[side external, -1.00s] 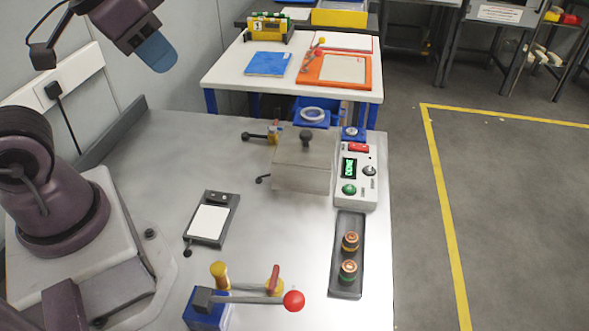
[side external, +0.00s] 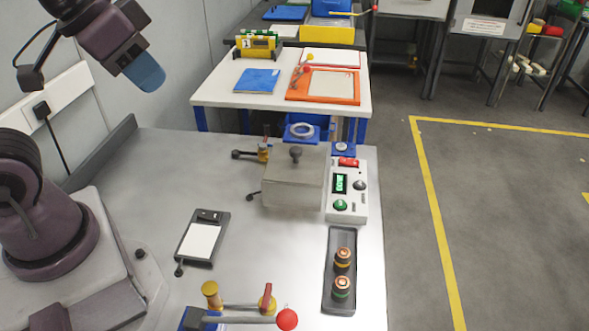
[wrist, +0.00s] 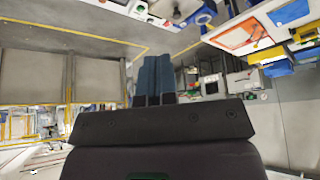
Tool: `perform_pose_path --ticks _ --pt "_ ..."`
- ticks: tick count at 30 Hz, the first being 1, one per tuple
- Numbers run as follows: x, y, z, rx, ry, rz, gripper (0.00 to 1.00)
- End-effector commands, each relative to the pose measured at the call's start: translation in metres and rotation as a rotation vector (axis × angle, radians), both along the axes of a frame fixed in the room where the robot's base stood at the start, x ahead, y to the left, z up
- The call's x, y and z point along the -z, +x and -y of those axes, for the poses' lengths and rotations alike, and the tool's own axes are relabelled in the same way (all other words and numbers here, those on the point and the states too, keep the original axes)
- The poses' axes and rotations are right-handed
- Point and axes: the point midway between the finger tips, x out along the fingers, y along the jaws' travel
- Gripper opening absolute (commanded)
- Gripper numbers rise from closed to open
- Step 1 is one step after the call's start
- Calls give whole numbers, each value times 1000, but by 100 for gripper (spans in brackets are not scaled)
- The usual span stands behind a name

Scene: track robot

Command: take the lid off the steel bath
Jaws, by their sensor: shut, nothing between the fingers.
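The steel bath (side external: 292,196) is a grey box near the back right of the metal table in the side view. Its flat lid (side external: 270,163) lies on top, with a dark round knob (side external: 296,153) standing up from it. My gripper (side external: 153,80) is at the upper left of the side view, high above the table and well apart from the bath. Its blue fingers are together and empty; they also show side by side in the wrist view (wrist: 153,80).
A control box (side external: 347,190) with a green display stands right beside the bath. A dark tray (side external: 340,270) holds two small cylinders in front. A clipboard (side external: 202,238) lies left of centre. A lever clamp with a red ball (side external: 287,319) stands at the front edge.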

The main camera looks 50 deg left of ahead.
Motion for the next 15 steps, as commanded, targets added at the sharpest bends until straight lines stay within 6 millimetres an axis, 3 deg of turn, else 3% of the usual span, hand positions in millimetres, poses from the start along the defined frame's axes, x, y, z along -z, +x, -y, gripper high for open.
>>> perform_pose_path --ticks 6,14,15 --pt "0 0 0 0 0 0 0" --pt "0 0 0 0 0 0 57" --pt "0 0 0 0 0 0 61"
